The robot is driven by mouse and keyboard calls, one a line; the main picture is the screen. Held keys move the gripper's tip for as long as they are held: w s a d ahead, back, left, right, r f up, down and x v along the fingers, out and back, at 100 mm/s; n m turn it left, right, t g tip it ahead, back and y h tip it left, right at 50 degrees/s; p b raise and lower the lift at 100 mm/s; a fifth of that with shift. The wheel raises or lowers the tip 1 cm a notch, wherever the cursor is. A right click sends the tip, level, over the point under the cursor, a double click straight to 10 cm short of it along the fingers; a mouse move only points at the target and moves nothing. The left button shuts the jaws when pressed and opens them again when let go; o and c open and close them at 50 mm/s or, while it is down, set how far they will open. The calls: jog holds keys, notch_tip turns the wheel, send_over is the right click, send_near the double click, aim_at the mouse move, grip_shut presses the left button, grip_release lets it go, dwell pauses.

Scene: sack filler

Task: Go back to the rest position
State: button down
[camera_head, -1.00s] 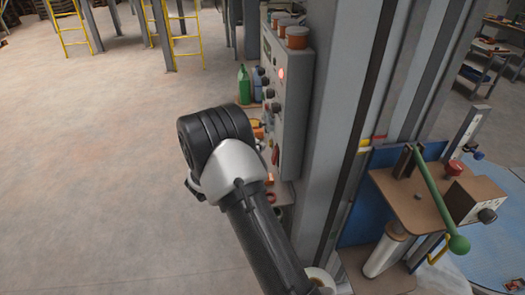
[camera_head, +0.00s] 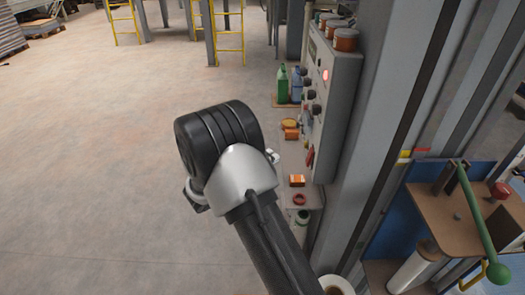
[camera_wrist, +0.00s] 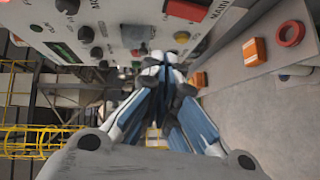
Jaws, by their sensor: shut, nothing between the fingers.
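My gripper (camera_wrist: 163,68) shows in the wrist view with its blue-and-grey fingers closed together and nothing between them. The grey control panel (camera_wrist: 130,22) with knobs and buttons fills the top of that view, just beyond the fingertips; I cannot tell the exact gap. In the head view my arm is bent in the middle of the picture and hides most of the gripper. The control panel (camera_head: 340,110), with a lit red lamp, is to the right of the arm on a grey column.
A narrow shelf below the panel holds a green bottle (camera_head: 282,84), a blue bottle (camera_head: 297,85), an orange box (camera_head: 297,181) and a red ring (camera_head: 300,199). A green-handled lever (camera_head: 478,220) stands at the right. The floor (camera_head: 90,150) at the left is open.

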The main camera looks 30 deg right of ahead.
jog(key=s+r+m+g+y+b, duration=0.1)
jog(key=s+r+m+g+y, duration=0.2)
jog(key=s, duration=0.6)
jog(key=s+r+g+y+b, duration=0.1)
jog(key=s+r+g+y, duration=0.15)
jog(key=s+r, duration=0.45)
jog(key=s+a+f+t+y+b, duration=0.2)
jog(key=s+a+t+y, duration=0.3)
jog(key=s+a+y, duration=0.5)
jog(key=s+a, duration=0.7)
jog(key=shift+n+b, duration=0.3)
jog(key=shift+b, duration=0.05)
jog(key=c, duration=2.4)
grip_release()
